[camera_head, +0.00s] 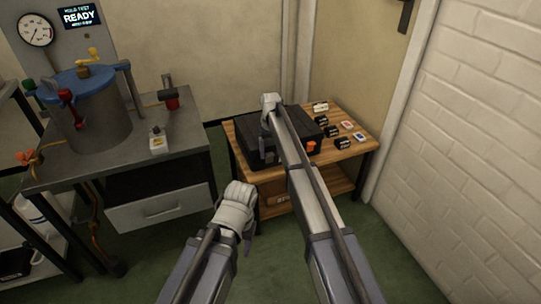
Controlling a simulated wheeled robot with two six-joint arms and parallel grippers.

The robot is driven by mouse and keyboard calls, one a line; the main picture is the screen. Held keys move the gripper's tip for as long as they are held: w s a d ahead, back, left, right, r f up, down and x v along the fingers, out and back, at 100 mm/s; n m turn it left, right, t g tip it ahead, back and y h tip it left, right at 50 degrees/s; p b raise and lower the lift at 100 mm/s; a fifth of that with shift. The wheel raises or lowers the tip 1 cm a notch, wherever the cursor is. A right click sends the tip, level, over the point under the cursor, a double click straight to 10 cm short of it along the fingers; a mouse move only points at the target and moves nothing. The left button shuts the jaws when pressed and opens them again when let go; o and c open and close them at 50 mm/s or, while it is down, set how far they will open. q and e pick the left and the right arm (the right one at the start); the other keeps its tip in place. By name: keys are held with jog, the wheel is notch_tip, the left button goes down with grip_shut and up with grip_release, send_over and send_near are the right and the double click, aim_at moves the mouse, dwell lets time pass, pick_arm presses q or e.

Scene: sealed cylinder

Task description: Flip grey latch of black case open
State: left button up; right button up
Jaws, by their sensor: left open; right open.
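The black case (303,124) sits closed on the wooden-topped table (345,153) against the back wall. An orange latch (311,146) shows at the right of its front side. The grey latch cannot be made out clearly; my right arm and gripper cover the left and middle of the case front. My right gripper (267,150) is over the front left part of the case, open, with its fingers pointing down; contact cannot be told. My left gripper (247,236) is open and empty, lower down in front of the table, apart from the case.
Several small black blocks and cards (347,125) lie on the table right of the case. A grey bench (185,133) with a blue-lidded cylinder (98,115) stands at the left. A white brick wall (470,140) bounds the right. Green floor is open in front.

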grip_shut()
dwell(0.6)
